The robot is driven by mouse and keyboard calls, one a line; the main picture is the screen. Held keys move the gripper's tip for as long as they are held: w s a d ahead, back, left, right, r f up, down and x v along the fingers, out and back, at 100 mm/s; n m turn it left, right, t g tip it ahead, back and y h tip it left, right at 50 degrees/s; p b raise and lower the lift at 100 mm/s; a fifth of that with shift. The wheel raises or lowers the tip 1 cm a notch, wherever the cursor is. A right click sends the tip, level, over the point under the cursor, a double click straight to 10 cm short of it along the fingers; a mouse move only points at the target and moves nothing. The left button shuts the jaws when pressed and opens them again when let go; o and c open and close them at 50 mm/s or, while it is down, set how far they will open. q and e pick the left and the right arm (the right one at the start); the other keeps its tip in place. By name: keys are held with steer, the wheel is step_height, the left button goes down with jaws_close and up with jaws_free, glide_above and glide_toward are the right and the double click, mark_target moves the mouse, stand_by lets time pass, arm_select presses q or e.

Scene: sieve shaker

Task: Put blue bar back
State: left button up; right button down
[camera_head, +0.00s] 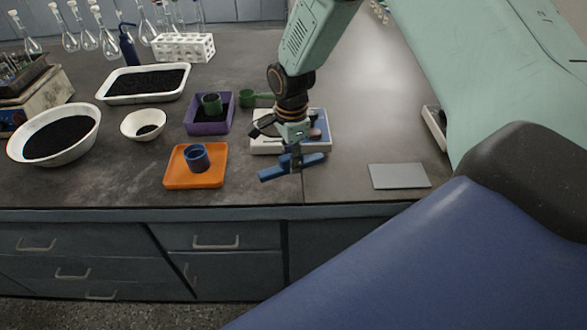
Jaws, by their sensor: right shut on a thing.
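The blue bar (275,173) is held in my right gripper (296,160), near the front of the bench. The gripper points down and is shut on the bar's middle. The bar lies roughly level, tilted a little in the picture. Behind it is a white tray-like base (262,146) with a blue and a reddish part on it, partly hidden by my gripper. I cannot tell whether the bar touches anything below. My left gripper is not in view.
An orange tray (174,180) with a blue cup (197,157) stands left of the bar. Behind are a purple tray (198,126) and a green scoop (250,98). A grey plate (399,176) lies right. White bowls and a tray of dark grains stand left.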

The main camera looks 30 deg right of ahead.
step_height(320, 180, down, 3)
steer(key=shift+a+r, duration=0.15)
steer(key=shift+w+a, duration=0.1)
steer(key=shift+w, duration=0.05)
steer(key=shift+s+d+f, duration=0.2)
steer(key=shift+f, duration=0.1)
steer(key=c, duration=1.5)
jaws_free()
steer(key=o, duration=0.4)
steer(key=shift+w+a, duration=0.15)
steer(key=shift+r, duration=0.1)
